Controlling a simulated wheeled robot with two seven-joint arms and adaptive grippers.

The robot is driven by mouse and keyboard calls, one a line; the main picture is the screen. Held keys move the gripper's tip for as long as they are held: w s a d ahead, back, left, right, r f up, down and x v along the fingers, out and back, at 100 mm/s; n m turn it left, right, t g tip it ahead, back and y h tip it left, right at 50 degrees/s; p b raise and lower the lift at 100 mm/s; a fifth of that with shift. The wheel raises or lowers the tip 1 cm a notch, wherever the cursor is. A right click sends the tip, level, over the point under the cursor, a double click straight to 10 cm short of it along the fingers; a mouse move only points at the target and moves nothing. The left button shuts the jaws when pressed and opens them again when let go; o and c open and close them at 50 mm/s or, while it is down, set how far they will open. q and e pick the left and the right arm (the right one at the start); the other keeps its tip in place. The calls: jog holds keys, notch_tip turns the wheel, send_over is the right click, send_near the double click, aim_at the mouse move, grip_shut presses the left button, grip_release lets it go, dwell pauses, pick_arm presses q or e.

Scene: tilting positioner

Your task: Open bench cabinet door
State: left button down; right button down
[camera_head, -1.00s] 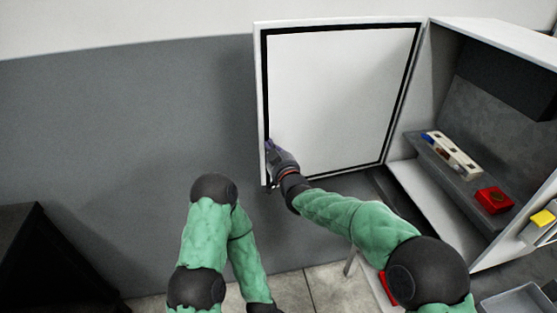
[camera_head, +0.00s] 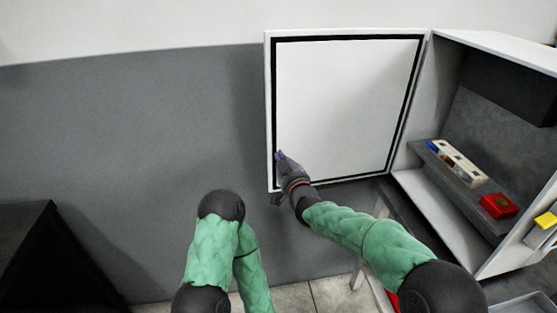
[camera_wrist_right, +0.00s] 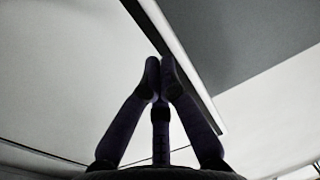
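The white cabinet door (camera_head: 345,105) with a black seal stands wide open on the left side of the bench cabinet (camera_head: 440,210), its inner face showing. My right gripper (camera_head: 281,156) is at the door's lower left corner, on the inner-face side. In the right wrist view, its fingertips (camera_wrist_right: 160,70) are together beside the door's edge strip (camera_wrist_right: 185,65). I see nothing between them, and cannot tell whether they touch the door. My left arm hangs at the bottom of the head view; its gripper is out of frame.
Inside the cabinet, a shelf holds a pale block with small coloured parts (camera_head: 460,163) and a red item (camera_head: 498,205). A yellow item (camera_head: 545,220) is at the right edge. A dark box-like object (camera_head: 50,265) stands at lower left. The grey wall (camera_head: 130,150) beside the door is clear.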

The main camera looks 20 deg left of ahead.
jog(key=a+p+v, duration=0.1)
jog(key=p+v, duration=0.1)
jog(key=v, duration=0.7)
jog(key=s+d+f+m+g+h, duration=0.1)
jog(key=d+f+m+g+h, duration=0.1)
jog(key=d+f, duration=0.7)
jog(key=s+d+f+m+g+h, duration=0.1)
jog(key=d+f+m+h, duration=0.3)
jog(key=f, duration=0.8)
jog(key=s+d+f+g+h, duration=0.1)
jog(key=d+f+g, duration=0.1)
jog(key=d+f, duration=0.75)
jog(key=s+d+f+m+g, duration=0.1)
jog(key=s+d+f+g, duration=0.1)
jog(key=s+f, duration=0.3)
jog(key=s+d+f+m+g, duration=0.2)
jog(key=s+d+f, duration=0.3)
jog(key=s, duration=0.6)
jog(key=s+d+f+m+g+h, duration=0.1)
jog(key=s+d+f+m+g, duration=0.1)
jog(key=s+f, duration=0.4)
jog(key=s+d+g, duration=0.1)
jog(key=s+d, duration=0.1)
jog(key=s, duration=0.1)
jog(key=shift+f+g, duration=0.15)
jog(key=shift+g, duration=0.25)
jog(key=shift+d, duration=0.1)
